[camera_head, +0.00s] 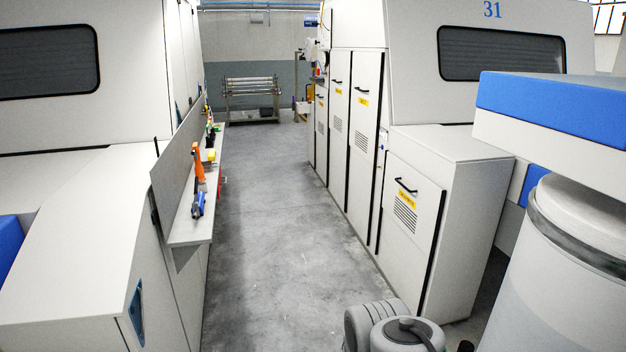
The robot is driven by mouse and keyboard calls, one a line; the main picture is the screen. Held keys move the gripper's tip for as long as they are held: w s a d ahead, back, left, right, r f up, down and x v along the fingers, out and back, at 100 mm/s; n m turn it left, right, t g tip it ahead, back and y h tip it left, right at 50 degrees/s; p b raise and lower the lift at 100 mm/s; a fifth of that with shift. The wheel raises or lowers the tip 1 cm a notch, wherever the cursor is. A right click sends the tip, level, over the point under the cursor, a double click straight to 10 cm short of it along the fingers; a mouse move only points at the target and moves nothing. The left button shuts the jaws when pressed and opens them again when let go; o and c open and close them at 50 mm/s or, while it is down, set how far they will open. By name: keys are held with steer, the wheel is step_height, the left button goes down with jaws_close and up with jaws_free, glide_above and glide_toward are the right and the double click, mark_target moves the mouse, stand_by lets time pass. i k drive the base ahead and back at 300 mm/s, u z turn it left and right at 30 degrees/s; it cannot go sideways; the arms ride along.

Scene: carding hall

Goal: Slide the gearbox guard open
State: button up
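A low white panel (402,240) with a black bar handle (406,186), a yellow label and a vent grille is on the front of the near right machine. It looks closed. Taller white panels (362,130) with similar handles and yellow labels stand farther along the same side. The labels are too small to read, so I cannot tell which panel is the gearbox guard. Grey rounded parts of my arm (398,330) show at the bottom, right of centre. My gripper is not in view.
A grey concrete aisle (285,220) runs clear down the middle. A narrow shelf (193,228) with tools juts from the left machine. A large white can (560,270) stands at the near right, below a blue-and-white overhang (555,105). A rack of rolls (252,95) is at the far end.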

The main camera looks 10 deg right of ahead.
mark_target(412, 201)
steer(key=z, duration=0.45)
steer(key=i, duration=2.9)
steer(key=u, duration=0.75)
steer(key=i, duration=0.75)
steer(key=u, duration=0.05)
